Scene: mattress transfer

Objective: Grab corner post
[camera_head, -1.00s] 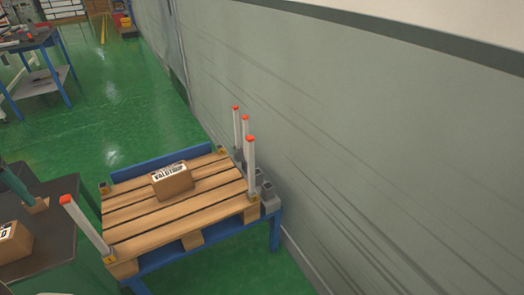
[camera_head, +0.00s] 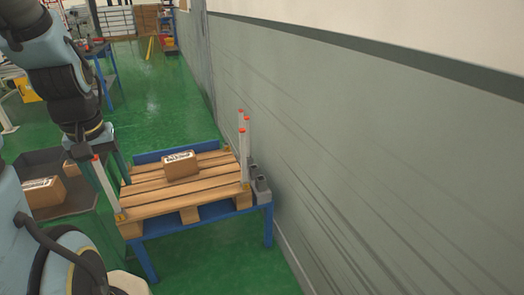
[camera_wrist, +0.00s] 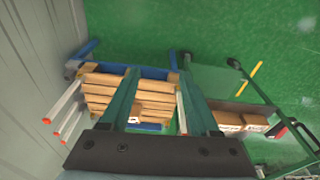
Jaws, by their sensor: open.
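A white corner post with a red top (camera_head: 106,188) stands at the front left corner of the wooden pallet (camera_head: 152,208). It also shows close beside the right finger in the wrist view (camera_wrist: 181,112).
A cardboard box (camera_head: 181,165) lies on the pallet, which rests on a blue stand (camera_head: 205,222). Grey blocks (camera_head: 260,186) sit at its right. A dark cart (camera_head: 78,200) with boxes (camera_head: 43,191) stands left. The grey wall (camera_head: 370,170) is close on the right.

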